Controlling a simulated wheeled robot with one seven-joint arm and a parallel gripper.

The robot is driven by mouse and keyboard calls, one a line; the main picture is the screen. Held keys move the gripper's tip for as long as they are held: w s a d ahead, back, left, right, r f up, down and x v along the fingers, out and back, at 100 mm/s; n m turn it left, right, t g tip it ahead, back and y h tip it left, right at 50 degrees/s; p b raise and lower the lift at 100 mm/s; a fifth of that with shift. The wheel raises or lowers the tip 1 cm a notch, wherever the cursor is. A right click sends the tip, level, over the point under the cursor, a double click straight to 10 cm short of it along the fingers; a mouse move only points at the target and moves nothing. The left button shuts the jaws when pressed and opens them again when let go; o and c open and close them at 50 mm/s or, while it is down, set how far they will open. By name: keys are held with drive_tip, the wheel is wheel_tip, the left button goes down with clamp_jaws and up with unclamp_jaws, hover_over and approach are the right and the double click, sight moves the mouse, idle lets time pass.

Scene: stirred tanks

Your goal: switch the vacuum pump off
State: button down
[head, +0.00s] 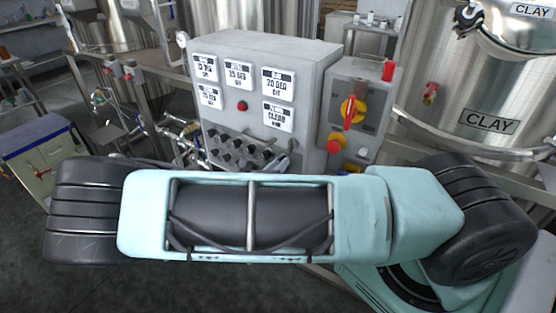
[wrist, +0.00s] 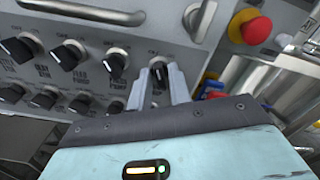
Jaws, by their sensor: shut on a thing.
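The grey control cabinet (head: 318,80) carries rows of black rotary knobs (head: 238,152) low on its front. In the wrist view, my gripper (wrist: 160,82) is shut on a black knob (wrist: 158,70) at the right end of the upper row. Its fingers stand on either side of the knob, and the label below it is covered. I cannot read which of the knobs is the vacuum pump's. In the head view my arm (head: 250,215) crosses in front, and the gripper is hidden behind it.
A metal handle (wrist: 200,18) stands just right of the held knob. A red mushroom button (wrist: 256,30) on yellow is further right. Other knobs (wrist: 66,56) sit close on the left. A switch box (head: 352,105) and steel tanks (head: 480,90) flank the cabinet.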

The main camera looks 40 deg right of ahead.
drive_tip(key=shift+n, duration=0.6)
drive_tip(key=c, duration=1.5)
unclamp_jaws()
drive_tip(key=b+v, duration=0.4)
drive_tip(key=v, duration=1.3)
drive_tip(key=shift+s+a, duration=0.1)
drive_tip(key=shift+a, duration=0.15)
